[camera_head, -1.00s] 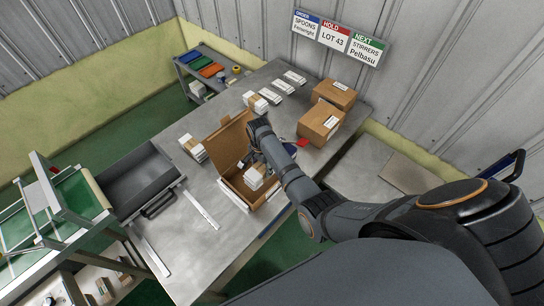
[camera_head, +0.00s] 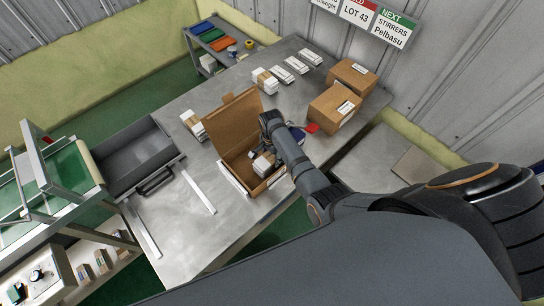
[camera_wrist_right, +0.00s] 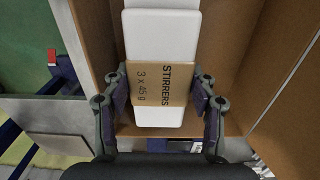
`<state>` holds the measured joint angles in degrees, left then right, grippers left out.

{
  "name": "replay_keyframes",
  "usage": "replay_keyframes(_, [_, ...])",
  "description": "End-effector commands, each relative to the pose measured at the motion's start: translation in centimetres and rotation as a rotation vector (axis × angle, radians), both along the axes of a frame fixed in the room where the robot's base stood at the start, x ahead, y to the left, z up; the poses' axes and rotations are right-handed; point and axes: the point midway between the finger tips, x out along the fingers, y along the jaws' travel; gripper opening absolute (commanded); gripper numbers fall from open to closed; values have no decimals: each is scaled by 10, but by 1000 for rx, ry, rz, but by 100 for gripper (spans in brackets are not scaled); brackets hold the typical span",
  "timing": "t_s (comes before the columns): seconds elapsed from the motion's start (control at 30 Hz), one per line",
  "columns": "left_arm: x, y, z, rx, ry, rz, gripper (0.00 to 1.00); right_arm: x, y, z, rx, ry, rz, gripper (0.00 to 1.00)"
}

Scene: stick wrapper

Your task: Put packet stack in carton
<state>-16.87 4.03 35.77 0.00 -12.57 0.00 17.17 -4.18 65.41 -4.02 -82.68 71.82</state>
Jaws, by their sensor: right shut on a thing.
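The packet stack (camera_head: 264,163) is white with a brown band, and the band (camera_wrist_right: 160,85) reads "STIRRERS 3 x 45 g" in the right wrist view. It is within the open brown carton (camera_head: 237,172), whose walls (camera_wrist_right: 97,35) rise on both sides in the wrist view. My right gripper (camera_wrist_right: 160,105) is shut on the stack, one finger at each side of the band. Whether the stack touches the carton floor cannot be told. My left gripper is not in view.
Another banded stack (camera_head: 193,124) stands left of the carton, and one (camera_head: 265,81) behind it. White packets (camera_head: 295,65) lie at the back. Closed brown boxes (camera_head: 333,108) stand at the right. A grey tray (camera_head: 140,157) is at the left.

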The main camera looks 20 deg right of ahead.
Motion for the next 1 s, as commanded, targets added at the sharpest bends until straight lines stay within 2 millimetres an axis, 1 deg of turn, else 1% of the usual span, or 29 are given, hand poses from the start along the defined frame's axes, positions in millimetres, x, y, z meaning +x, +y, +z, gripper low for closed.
replay_keyframes(0.17, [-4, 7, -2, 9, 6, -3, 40, 1, 0, -5, 0, -1, 0, 16])
replay_keyframes(0.2, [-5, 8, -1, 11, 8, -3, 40, 1, 0, -4, 0, -1, 0, 63])
replay_keyframes(0.23, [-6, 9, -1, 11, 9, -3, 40, 1, 0, -3, 0, -1, 0, 67])
replay_keyframes(0.53, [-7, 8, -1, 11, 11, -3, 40, 1, 0, -2, 0, -1, 0, 67])
replay_keyframes(0.6, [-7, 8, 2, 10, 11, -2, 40, 1, 0, 3, 0, -2, 0, 67])
replay_keyframes(0.67, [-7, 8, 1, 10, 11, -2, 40, 2, 0, 9, 0, -4, 0, 67])
replay_keyframes(0.77, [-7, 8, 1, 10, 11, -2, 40, 2, 0, 31, 1, -7, 0, 67])
replay_keyframes(0.9, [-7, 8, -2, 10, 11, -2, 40, 2, 0, 66, 1, -6, 0, 67])
replay_keyframes(1.0, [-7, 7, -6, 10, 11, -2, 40, 2, 0, 88, 0, -5, -1, 67])
